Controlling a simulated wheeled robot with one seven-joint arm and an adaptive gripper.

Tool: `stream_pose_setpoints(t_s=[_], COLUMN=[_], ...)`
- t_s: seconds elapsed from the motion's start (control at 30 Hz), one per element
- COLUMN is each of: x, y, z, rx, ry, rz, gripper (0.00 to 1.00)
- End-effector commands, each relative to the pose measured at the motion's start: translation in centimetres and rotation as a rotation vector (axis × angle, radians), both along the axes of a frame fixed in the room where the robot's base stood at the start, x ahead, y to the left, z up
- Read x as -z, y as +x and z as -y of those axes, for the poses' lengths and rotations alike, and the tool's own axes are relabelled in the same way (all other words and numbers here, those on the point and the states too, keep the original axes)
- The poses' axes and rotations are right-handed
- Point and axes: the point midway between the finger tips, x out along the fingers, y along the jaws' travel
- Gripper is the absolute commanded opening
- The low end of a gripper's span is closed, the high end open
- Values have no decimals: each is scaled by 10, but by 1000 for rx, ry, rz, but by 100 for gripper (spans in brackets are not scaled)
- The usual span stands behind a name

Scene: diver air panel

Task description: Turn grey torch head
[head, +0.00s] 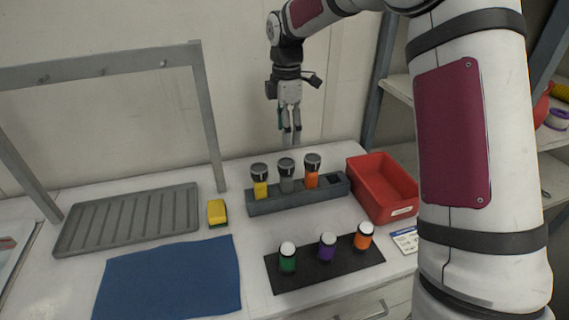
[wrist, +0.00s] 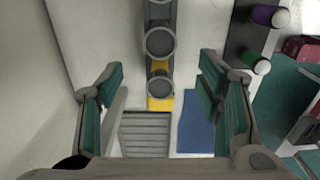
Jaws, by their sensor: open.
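The grey torch (head: 286,185) stands upright in the middle of a dark rack (head: 265,208), between a yellow torch (head: 260,188) and an orange torch (head: 311,178). Its dark round head (head: 286,166) faces up. In the wrist view the grey torch's head (wrist: 159,42) is seen end-on, above the yellow torch's head (wrist: 160,86). My gripper (head: 291,139) points down, above and apart from the torches. It is open and empty; its two fingers (wrist: 162,78) show wide apart in the wrist view.
A red bin (head: 383,217) stands right of the rack. A dark mat (head: 308,274) in front holds green, purple and orange white-topped items. A yellow sponge (head: 217,212), blue cloth (head: 170,280), ribbed tray (head: 127,222) and grey frame (head: 208,120) are left.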

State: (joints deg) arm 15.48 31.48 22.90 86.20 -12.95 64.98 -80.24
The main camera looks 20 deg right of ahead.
Motion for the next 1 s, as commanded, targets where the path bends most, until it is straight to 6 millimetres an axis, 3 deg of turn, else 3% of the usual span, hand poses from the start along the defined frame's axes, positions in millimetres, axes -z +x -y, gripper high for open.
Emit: stream_pose_setpoints(t_s=[0.3,0.5,0.7,1.0], x=[63,95,111,114], y=[-2,-1,-1,0], z=[0,0,0,0], rx=[1,1,3,3], ry=[1,0,0,0], rz=[-4,-2,0,1], gripper=[60,60,60,60])
